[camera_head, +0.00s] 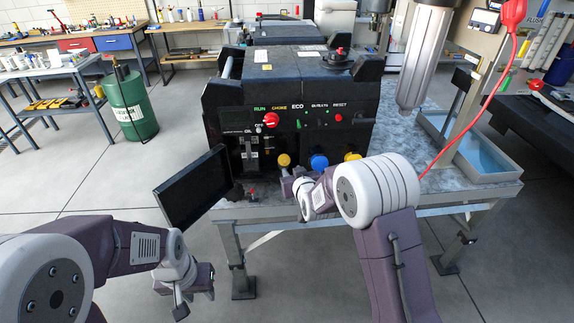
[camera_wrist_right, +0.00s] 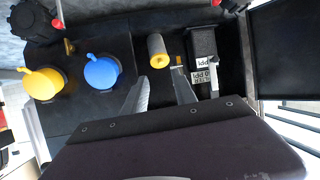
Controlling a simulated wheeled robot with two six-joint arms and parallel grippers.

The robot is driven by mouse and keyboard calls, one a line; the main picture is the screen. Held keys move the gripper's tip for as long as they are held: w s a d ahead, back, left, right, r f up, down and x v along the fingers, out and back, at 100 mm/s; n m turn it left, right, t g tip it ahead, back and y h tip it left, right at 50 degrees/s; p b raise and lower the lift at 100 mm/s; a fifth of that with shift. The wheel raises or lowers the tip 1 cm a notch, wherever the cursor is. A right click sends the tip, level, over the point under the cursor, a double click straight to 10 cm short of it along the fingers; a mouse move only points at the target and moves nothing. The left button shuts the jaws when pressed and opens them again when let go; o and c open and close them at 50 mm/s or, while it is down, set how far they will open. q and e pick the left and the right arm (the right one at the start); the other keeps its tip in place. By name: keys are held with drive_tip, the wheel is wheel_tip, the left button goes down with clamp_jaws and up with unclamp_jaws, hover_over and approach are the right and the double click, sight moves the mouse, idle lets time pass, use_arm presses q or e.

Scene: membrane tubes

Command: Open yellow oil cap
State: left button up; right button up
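The yellow oil cap (camera_head: 284,160) is on the lower front of the black generator (camera_head: 300,95), left of the blue cap (camera_head: 319,162). In the head view my right gripper (camera_head: 287,184) is just below the cap. My left gripper (camera_head: 195,297) hangs low at the left, apart from the generator, and looks open and empty.
An open black door panel (camera_head: 192,187) sticks out at the generator's left front. Another yellow cap (camera_head: 352,157) sits right of the blue one. A red cable (camera_head: 470,120) hangs at the right near a blue tray (camera_head: 480,155).

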sight(285, 162)
drive_tip(key=p+x, duration=0.1)
drive_tip(key=x, duration=0.8)
drive_tip(key=shift+a+r, duration=0.15)
clamp_jaws()
